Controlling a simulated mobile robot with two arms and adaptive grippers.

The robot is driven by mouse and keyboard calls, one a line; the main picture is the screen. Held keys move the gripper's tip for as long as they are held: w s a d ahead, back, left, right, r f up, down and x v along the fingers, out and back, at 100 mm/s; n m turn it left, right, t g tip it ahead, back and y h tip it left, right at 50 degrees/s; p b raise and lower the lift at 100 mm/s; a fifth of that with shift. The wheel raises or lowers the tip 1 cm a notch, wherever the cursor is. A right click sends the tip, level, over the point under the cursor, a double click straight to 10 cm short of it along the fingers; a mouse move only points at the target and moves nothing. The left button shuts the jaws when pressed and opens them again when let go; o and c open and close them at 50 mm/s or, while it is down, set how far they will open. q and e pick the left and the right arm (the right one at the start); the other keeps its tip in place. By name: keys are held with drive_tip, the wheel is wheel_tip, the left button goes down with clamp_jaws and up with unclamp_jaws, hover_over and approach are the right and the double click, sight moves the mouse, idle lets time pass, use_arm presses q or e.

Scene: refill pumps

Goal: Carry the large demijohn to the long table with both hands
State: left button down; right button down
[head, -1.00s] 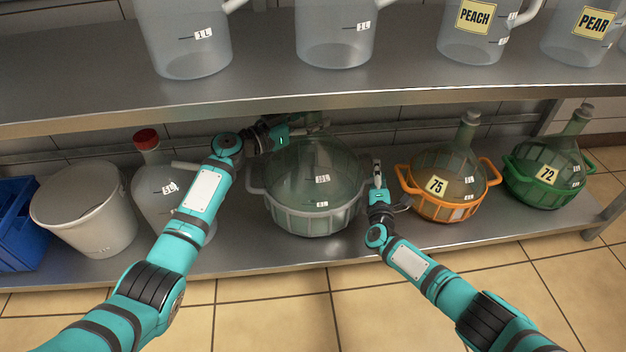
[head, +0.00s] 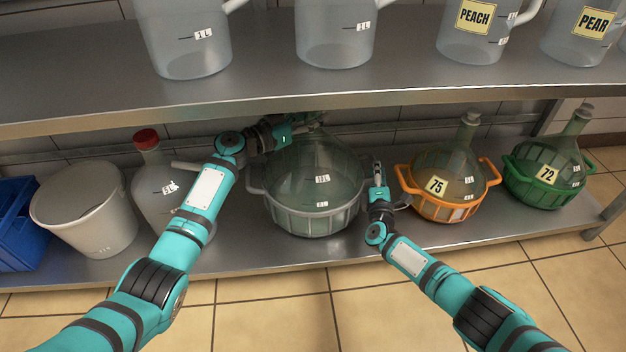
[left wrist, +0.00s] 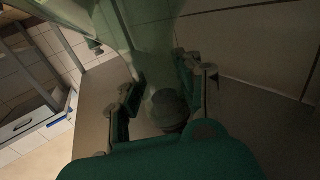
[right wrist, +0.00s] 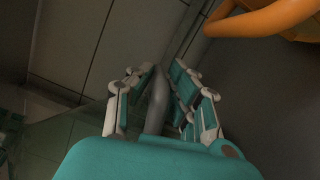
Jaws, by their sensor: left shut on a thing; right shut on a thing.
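The large demijohn (head: 318,170) is a wide clear-green glass vessel in a grey basket with two side handles. It stands upright on the lower shelf, in the middle of the head view. My left gripper (head: 308,124) is shut on its neck, just under the upper shelf. The neck (left wrist: 163,100) shows between the fingers in the left wrist view. My right gripper (head: 377,172) is shut on the basket's right handle. That grey handle (right wrist: 157,98) lies between the fingers in the right wrist view. The long table cannot be made out.
The upper shelf (head: 270,85) hangs close over the neck and bears several jugs. An orange-basket demijohn (head: 440,200) marked 75 stands close on the right, with a green one (head: 545,180) beyond. A red-capped bottle (head: 165,200) and a white bucket (head: 90,215) stand left.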

use_arm(q)
drive_tip(key=shift+r, duration=0.4)
use_arm(e)
drive_tip(key=shift+w+r, duration=0.1)
drive_tip(key=shift+r, duration=0.15)
use_arm(q)
drive_tip(key=shift+w+f, duration=0.1)
drive_tip(key=shift+p, duration=0.3)
use_arm(e)
drive_tip(key=shift+r, duration=0.1)
